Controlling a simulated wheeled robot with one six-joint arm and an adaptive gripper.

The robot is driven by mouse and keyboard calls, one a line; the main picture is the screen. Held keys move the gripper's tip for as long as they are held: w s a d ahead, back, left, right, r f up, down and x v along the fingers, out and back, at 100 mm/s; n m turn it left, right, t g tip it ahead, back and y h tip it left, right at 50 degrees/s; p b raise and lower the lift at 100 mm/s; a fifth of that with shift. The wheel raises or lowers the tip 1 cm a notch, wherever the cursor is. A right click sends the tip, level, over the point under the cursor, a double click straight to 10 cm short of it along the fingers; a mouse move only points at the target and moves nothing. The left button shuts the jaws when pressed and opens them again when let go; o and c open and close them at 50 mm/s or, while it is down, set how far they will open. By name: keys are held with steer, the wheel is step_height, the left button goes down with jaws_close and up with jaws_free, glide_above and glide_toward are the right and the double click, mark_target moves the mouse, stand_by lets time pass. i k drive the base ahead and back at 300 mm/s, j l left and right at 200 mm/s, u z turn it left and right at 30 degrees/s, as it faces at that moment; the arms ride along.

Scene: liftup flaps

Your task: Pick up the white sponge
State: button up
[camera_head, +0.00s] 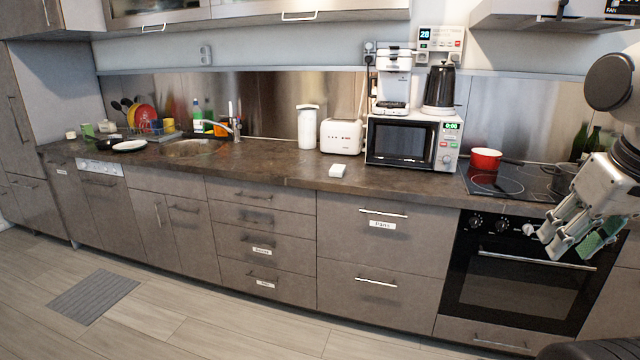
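A small white block that looks like the white sponge (338,170) lies on the dark countertop (290,172), in front of the white toaster and left of the microwave. My gripper (575,238) is at the right edge of the head view, in front of the oven and far to the right of the sponge. Its fingers point down and to the left, with green pads on the inner side. The fingers stand apart, and I see nothing held between them.
The toaster (341,136), white canister (308,127) and microwave (412,141) stand behind the sponge. A red pot (486,159) sits on the stove. The counter left of the sponge is clear up to the sink (190,148). The floor (190,315) is open.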

mark_target(337, 170)
steer(key=i+u, duration=0.4)
steer(key=i, duration=0.6)
steer(key=i+j+z, duration=0.3)
steer(key=i, duration=0.25)
steer(key=i+j+z, duration=0.35)
steer(key=j, duration=0.3)
steer(key=i+j+z, duration=0.3)
steer(key=i+j, duration=0.2)
steer(key=j, duration=0.2)
